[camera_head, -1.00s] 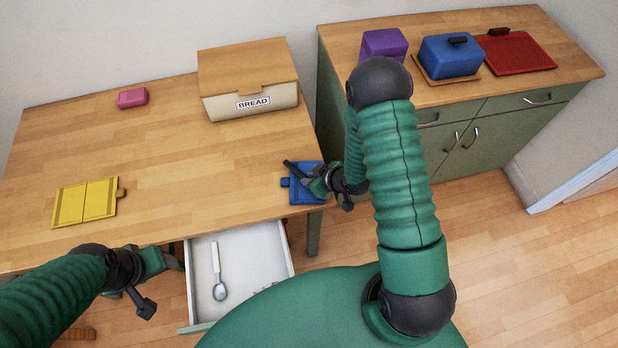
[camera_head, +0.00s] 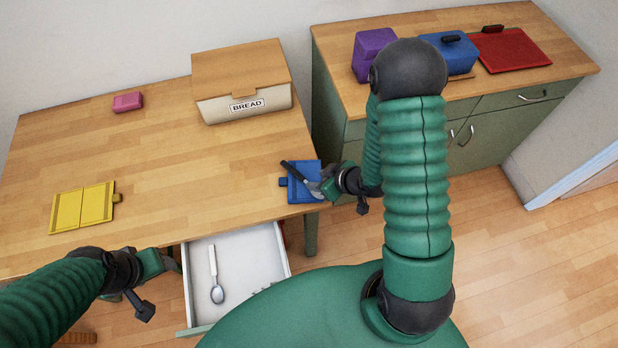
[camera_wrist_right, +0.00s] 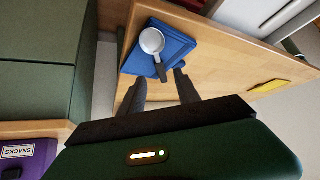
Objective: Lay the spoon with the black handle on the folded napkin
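The spoon with the black handle (camera_head: 290,170) lies across a flat blue piece with a side tab, which looks like the folded napkin (camera_head: 303,193), at the table's right front corner. In the right wrist view, its grey bowl (camera_wrist_right: 152,41) and black handle show over the blue napkin (camera_wrist_right: 177,42). My right gripper (camera_head: 327,181) is just right of the napkin.
A similar yellow piece (camera_head: 82,206) lies on the table's left. An open white drawer (camera_head: 256,268) holds a white-handled spoon (camera_head: 214,273). A bread box (camera_head: 243,90) and a pink block (camera_head: 127,101) stand behind. Purple and blue boxes stand on the right cabinet. The table's middle is clear.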

